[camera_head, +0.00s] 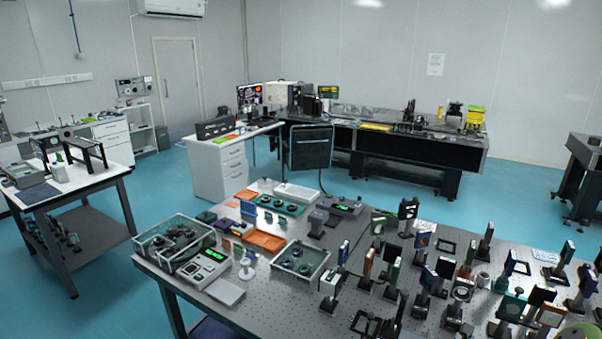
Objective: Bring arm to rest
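My arm and my gripper do not show in the head view, so their pose and whether the gripper holds anything cannot be seen. The nearest thing is a large optical table (262,308) with a grey perforated top, which fills the lower middle and right of the view.
The optical table carries many upright optic mounts (420,245) at right, and a clear bin (172,240), a grey instrument (203,268) and an orange tray (264,241) at left. A white-topped side table (85,180) stands left. Blue floor (120,283) is free between them.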

